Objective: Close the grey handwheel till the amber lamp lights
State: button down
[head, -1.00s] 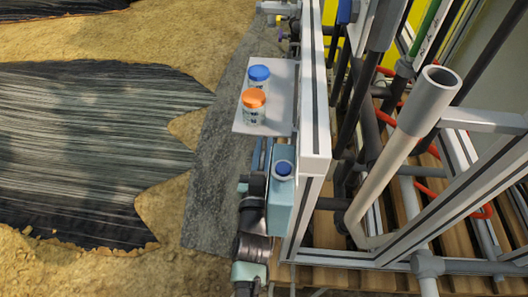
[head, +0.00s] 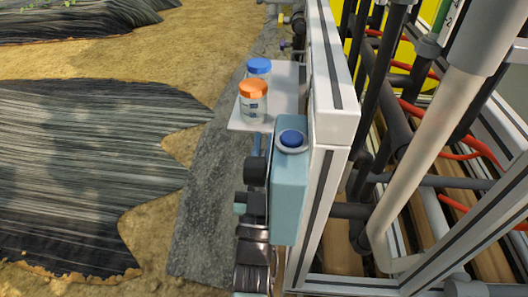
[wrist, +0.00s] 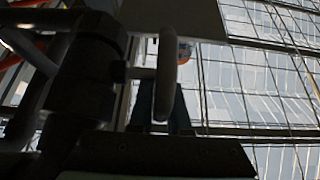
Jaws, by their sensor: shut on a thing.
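The grey handwheel (wrist: 166,62) shows nearly edge-on in the wrist view, dark against the bright roof. A short stem joins it to a dark valve body (wrist: 85,75) at the left. My gripper (wrist: 163,100) comes up from the lower edge, one finger on each side of the wheel's lower rim, and is shut on it. The light is dim, so the exact contact is hard to see. I see no lit amber lamp in either view.
In the head view, jars with a blue lid (head: 258,66) and an orange lid (head: 253,97) stand on a white shelf (head: 284,108). A pale blue box (head: 290,195) with a blue knob sits below. A frame post (head: 330,75) and pipes fill the right; open ground lies left.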

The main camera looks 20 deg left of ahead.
jog(key=shift+s+t, duration=0.2)
jog(key=shift+t, duration=0.3)
jog(key=c, duration=1.2)
grip_release()
jog(key=shift+o, duration=0.2)
jog(key=p+v, duration=0.4)
jog(key=v, duration=0.9)
jog(key=shift+d, duration=0.1)
